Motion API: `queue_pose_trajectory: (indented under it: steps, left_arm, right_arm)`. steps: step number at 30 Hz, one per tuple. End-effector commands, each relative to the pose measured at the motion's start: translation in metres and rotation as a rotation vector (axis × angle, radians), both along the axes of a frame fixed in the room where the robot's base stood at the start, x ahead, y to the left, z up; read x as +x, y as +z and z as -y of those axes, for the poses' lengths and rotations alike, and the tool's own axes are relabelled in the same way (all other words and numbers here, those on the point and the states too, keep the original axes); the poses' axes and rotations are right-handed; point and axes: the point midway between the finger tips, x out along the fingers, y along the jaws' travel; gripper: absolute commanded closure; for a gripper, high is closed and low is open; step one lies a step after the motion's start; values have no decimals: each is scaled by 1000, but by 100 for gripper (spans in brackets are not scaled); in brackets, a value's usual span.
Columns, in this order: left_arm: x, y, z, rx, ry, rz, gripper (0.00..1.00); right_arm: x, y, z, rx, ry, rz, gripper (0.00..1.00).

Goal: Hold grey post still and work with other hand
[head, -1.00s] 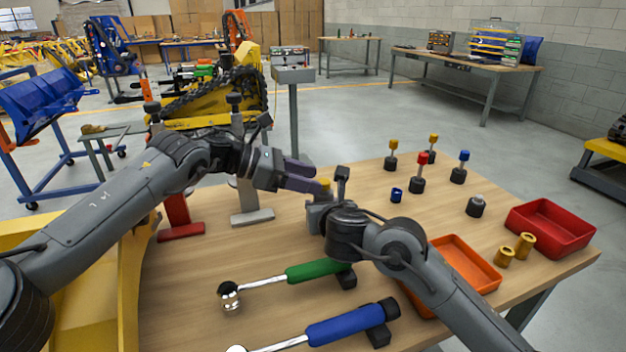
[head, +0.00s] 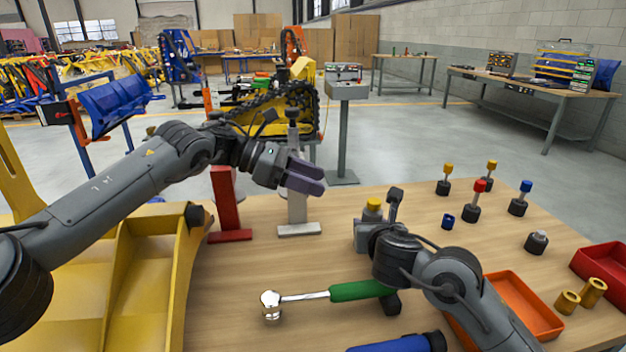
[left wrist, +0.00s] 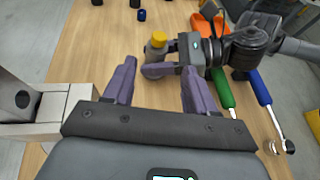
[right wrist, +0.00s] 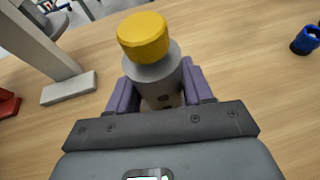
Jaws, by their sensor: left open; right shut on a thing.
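The grey post (head: 297,207) stands upright on a pale foot at the far edge of the table. It also shows at the left of the left wrist view (left wrist: 60,115) and in the right wrist view (right wrist: 45,45). My left gripper (head: 314,179) is open and empty, close in front of the post's upper part; the post is outside its jaws. My right gripper (right wrist: 158,85) is shut on a grey cylinder with a yellow cap (right wrist: 143,38). It holds the cylinder upright over the table, right of the post. In the head view my right wrist partly hides it.
A red post (head: 226,205) stands left of the grey one. A green-handled wrench (head: 355,291) and a blue-handled one (head: 395,344) lie in front. Several capped pegs, two brass sleeves (head: 592,291), an orange tray (head: 530,312) and a red tray (head: 602,262) are at right.

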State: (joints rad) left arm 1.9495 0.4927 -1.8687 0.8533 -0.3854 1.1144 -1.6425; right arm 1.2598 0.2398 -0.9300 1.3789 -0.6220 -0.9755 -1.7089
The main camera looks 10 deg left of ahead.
Motion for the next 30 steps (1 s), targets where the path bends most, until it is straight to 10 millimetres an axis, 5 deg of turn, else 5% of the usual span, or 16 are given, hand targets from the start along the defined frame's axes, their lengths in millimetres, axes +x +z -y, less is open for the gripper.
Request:
queue_pose_trajectory:
  steps: [13,30]
  left_arm:
    - [-7,-6,16,6,143,-36,44]
    - [-52,-1,35,3,500,-8,44]
  right_arm:
    - [0,1,0,1,0,2,100]
    - [0,1,0,1,0,2,100]
